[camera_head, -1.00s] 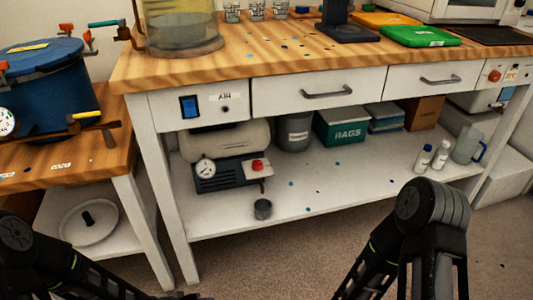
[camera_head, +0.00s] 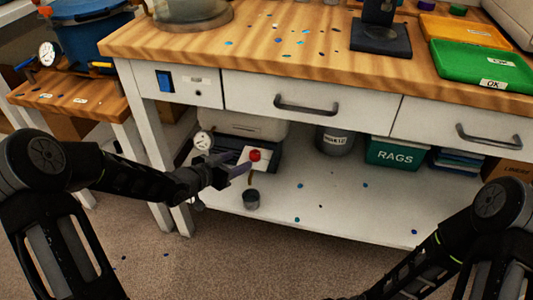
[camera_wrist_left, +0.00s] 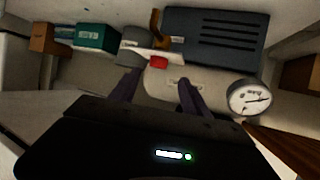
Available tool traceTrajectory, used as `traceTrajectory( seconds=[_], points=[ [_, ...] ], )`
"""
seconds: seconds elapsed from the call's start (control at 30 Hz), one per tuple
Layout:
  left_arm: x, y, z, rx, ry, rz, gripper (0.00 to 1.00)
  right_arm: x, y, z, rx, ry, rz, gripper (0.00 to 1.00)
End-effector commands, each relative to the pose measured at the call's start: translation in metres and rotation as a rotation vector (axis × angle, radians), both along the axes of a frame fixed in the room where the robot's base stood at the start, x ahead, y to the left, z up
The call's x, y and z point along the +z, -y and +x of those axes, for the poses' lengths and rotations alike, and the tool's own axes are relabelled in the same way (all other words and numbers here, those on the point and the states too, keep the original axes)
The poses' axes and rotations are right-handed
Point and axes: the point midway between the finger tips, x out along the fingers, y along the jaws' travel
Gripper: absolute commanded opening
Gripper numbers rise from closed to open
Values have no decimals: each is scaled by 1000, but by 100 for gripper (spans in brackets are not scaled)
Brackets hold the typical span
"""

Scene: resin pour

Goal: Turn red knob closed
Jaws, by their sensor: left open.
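The red knob (camera_head: 255,155) sits on a white block at the front of the dark pump unit on the lower shelf. The pump's round gauge (camera_head: 203,140) is partly beside my left wrist. My right arm shows at the lower right, but its gripper is out of the picture.
The workbench (camera_head: 300,75) with drawers overhangs the shelf. A green RAGS box (camera_head: 393,153) and a grey bucket (camera_head: 334,140) stand further right. The shelf front to the right is mostly clear.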

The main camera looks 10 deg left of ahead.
Motion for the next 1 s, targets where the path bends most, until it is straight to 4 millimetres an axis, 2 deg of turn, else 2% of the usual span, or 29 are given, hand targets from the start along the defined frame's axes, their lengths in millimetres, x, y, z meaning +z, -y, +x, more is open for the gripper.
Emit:
traceTrajectory(
  seconds=[0.5, 1.0],
  points=[
    [-1, 6, 4, -18, 12, 2, 55, -3, 0, 0, 1, -1, 0, 55],
    [-28, 33, 59, -17, 12, 2, 55, -29, -1, 4, -5, 12, -2, 55]
  ],
)
